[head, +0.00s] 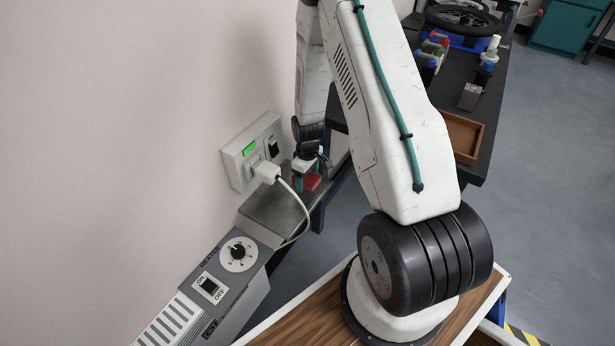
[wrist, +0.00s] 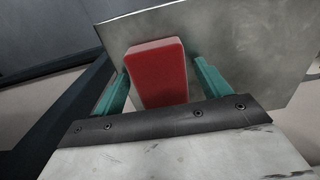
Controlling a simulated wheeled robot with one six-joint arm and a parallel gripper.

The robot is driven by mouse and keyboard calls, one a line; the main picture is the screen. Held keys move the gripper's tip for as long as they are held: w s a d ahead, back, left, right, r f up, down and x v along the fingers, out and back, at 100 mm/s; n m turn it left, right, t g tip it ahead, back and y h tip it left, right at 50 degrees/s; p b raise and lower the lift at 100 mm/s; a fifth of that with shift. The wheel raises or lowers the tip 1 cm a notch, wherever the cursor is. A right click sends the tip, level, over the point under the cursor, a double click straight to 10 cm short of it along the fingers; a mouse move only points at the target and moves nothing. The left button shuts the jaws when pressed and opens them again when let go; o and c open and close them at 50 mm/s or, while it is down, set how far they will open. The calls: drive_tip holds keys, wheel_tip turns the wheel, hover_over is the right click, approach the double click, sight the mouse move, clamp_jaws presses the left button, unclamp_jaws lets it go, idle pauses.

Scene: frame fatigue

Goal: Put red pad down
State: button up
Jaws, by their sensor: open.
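The red pad (wrist: 158,72) lies on a grey metal shelf (wrist: 235,50) in the wrist view, between the two teal fingers of my gripper (wrist: 160,82). The fingers are open, with a gap visible on the right side of the pad and a narrower one on the left. In the head view the red pad (head: 308,182) shows at the right end of the shelf (head: 270,212), with my gripper (head: 306,178) right over it. My gripper partly hides the pad there.
A wall socket box (head: 240,160) with a white plug (head: 266,172) and cord stands close beside my gripper. A grey heater (head: 215,285) is at the lower left. A dark bench with a brown tray (head: 478,135) and several items is at the right.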

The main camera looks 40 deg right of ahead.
wheel_tip(320, 180, up, 12)
drive_tip(key=s+a+r+m, duration=0.1)
drive_tip(key=s+a+r, duration=0.2)
drive_tip(key=r, duration=0.5)
drive_tip(key=s+a+r, duration=0.2)
drive_tip(key=a+r, duration=0.2)
drive_tip(key=r, duration=0.3)
drive_tip(key=s+a+r+m, duration=0.1)
drive_tip(key=s+a+r, duration=0.2)
drive_tip(key=r, duration=0.5)
drive_tip(key=s+a+r+m, duration=0.1)
drive_tip(key=s+a+r, duration=0.2)
drive_tip(key=s, duration=0.6)
drive_tip(key=s+a+r+m+t, duration=0.1)
drive_tip(key=s+a+r, duration=0.3)
drive_tip(key=s, duration=0.6)
wheel_tip(320, 180, up, 2)
drive_tip(key=shift+r, duration=0.25)
drive_tip(key=shift+o, duration=0.4)
